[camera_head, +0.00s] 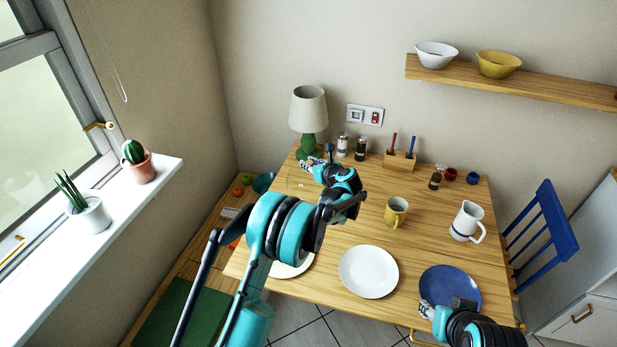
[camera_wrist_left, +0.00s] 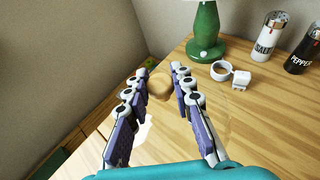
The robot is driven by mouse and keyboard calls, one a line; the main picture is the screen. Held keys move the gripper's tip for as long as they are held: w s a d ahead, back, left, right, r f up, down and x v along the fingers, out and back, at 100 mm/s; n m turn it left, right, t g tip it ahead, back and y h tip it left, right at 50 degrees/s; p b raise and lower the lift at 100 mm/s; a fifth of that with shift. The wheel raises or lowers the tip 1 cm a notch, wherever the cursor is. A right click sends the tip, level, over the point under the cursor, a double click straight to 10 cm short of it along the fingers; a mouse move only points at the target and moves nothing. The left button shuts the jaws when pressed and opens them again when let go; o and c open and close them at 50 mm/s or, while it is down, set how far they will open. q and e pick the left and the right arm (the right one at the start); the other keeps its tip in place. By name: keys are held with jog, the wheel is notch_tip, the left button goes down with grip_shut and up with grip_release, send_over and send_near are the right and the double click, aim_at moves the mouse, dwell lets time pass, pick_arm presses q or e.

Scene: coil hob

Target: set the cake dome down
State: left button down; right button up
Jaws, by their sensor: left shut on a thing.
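My left gripper (camera_head: 313,164) is over the back left of the wooden table, near the lamp. In the left wrist view its two fingers (camera_wrist_left: 160,86) are closed around a round wooden knob (camera_wrist_left: 158,88), which looks like the handle of the cake dome. The dome's clear body can hardly be made out, so I cannot tell whether its rim touches the table. My right gripper (camera_head: 440,308) is at the lower right over the blue plate (camera_head: 455,283); its fingers are too small and partly hidden to judge.
A green-based lamp (camera_head: 309,112), salt shaker (camera_head: 342,145) and pepper shaker (camera_head: 361,148) stand behind. A yellow mug (camera_head: 396,212), white jug (camera_head: 466,221) and white plate (camera_head: 369,271) are on the table. Bare wood (camera_head: 350,230) lies between the left arm and the mug.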

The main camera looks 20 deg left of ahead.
aim_at(308, 172)
pick_arm(q)
jog(key=shift+a+f, duration=0.35)
jog(key=shift+a, duration=0.1)
jog(key=shift+f+b, duration=0.9)
jog(key=shift+f, duration=0.9)
jog(key=shift+s, duration=0.1)
jog(key=shift+f, duration=0.25)
jog(key=c, duration=1.3)
grip_release()
jog(key=shift+c, duration=0.2)
jog(key=shift+o, duration=0.2)
jog(key=shift+r, duration=0.15)
